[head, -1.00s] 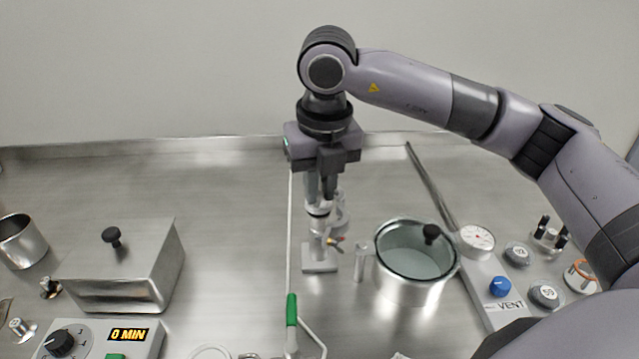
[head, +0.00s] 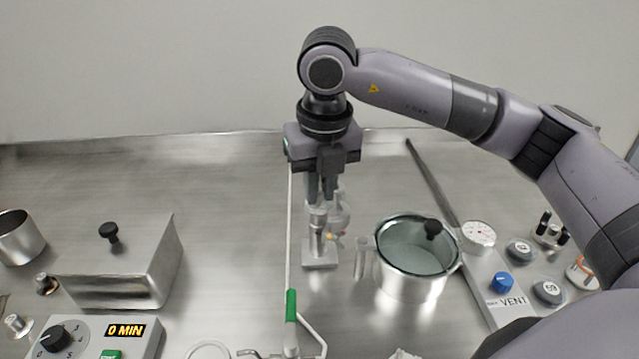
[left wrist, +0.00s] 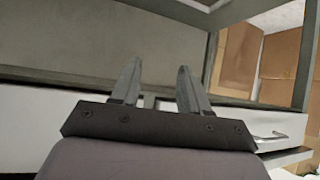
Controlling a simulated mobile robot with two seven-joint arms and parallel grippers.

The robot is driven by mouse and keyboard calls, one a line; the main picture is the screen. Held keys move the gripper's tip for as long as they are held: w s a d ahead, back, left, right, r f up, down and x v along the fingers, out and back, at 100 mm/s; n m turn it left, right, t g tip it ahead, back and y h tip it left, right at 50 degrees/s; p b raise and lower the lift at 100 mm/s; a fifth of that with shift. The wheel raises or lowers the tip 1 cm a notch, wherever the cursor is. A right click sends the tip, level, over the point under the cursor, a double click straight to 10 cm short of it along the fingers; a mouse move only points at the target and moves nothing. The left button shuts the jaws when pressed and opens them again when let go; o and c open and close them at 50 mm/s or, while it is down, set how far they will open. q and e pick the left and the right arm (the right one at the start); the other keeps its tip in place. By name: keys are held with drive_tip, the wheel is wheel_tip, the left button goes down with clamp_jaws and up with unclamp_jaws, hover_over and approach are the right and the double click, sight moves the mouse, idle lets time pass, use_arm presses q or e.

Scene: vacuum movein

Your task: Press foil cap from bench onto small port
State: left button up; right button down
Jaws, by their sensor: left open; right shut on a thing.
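My right gripper (head: 320,200) points straight down over the glass flask with side fittings (head: 338,215) on a small metal stand (head: 319,252). It is shut on a small silvery piece at the top of the glassware, which looks like the foil cap. The fingers hide most of that piece, and I cannot tell whether it touches the small port. An orange fitting (head: 329,235) shows low on the glassware. My left gripper (left wrist: 158,72) is open and empty in the left wrist view, away from the glassware.
A glass-lidded metal pot (head: 415,285) stands close right of the glassware, with a small clear tube (head: 362,258) between. A white line (head: 289,240) with a green grip (head: 291,305) runs on the left. A metal box (head: 120,270) and a timer (head: 95,340) stand farther left.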

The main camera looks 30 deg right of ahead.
drive_tip(key=c, duration=1)
unclamp_jaws()
drive_tip(key=shift+s+a+r, duration=0.1)
drive_tip(key=shift+s+r, duration=0.1)
drive_tip(key=shift+r, duration=1)
drive_tip(key=shift+s+d+r, duration=0.1)
drive_tip(key=shift+s+r, duration=0.05)
drive_tip(key=shift+r, duration=1.05)
drive_tip(key=shift+s+a+r, duration=0.1)
drive_tip(key=shift+s+r, duration=0.1)
drive_tip(key=shift+r, duration=1)
